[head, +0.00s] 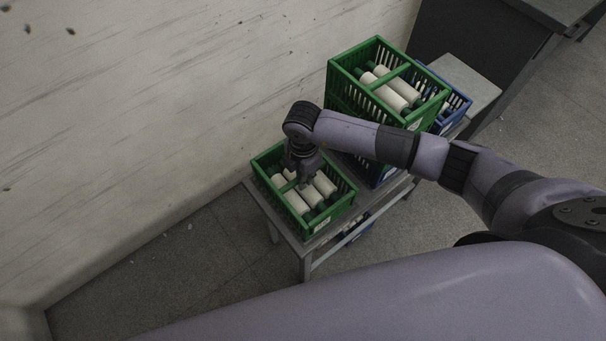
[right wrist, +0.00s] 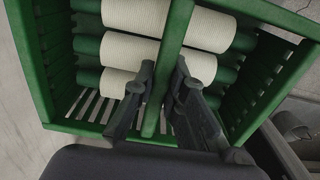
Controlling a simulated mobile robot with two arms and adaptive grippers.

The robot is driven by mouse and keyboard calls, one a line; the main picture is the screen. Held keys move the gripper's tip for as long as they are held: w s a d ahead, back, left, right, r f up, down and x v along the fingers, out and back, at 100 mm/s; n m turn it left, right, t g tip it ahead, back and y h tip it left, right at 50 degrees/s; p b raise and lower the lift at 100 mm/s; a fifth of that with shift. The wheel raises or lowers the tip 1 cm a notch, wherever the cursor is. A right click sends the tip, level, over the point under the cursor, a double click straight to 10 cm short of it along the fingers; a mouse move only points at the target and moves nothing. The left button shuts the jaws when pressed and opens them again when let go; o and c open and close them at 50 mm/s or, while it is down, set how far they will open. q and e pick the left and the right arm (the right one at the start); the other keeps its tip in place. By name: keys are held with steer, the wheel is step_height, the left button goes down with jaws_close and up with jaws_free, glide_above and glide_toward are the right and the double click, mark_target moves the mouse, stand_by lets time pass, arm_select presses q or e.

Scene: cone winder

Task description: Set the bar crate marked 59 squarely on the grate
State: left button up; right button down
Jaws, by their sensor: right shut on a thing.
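A green slatted crate (head: 337,211) with white yarn cones stands at the left end of a grey bench; a pale label shows on its front, too small to read. My right gripper (head: 303,178) reaches down into it from above. In the right wrist view my right gripper (right wrist: 164,75) is shut on the crate's green middle bar (right wrist: 173,38), one finger on each side, with cones around it. I cannot tell whether the crate touches the surface below. I cannot pick out a grate for sure. My left gripper is not in view.
A second green bar crate (head: 345,91) with cones stands higher to the right, beside a blue crate (head: 458,107). The grey bench (head: 262,205) stands close to the pale wall (head: 150,110). A dark cabinet (head: 455,45) is at the back right. Floor at lower left is clear.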

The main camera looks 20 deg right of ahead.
steer(key=shift+f, duration=0.1)
steer(key=c, duration=1.6)
jaws_free()
steer(key=shift+o, duration=0.3)
steer(key=shift+s+f, duration=0.1)
steer(key=shift+f, duration=0.05)
step_height(320, 180, up, 12)
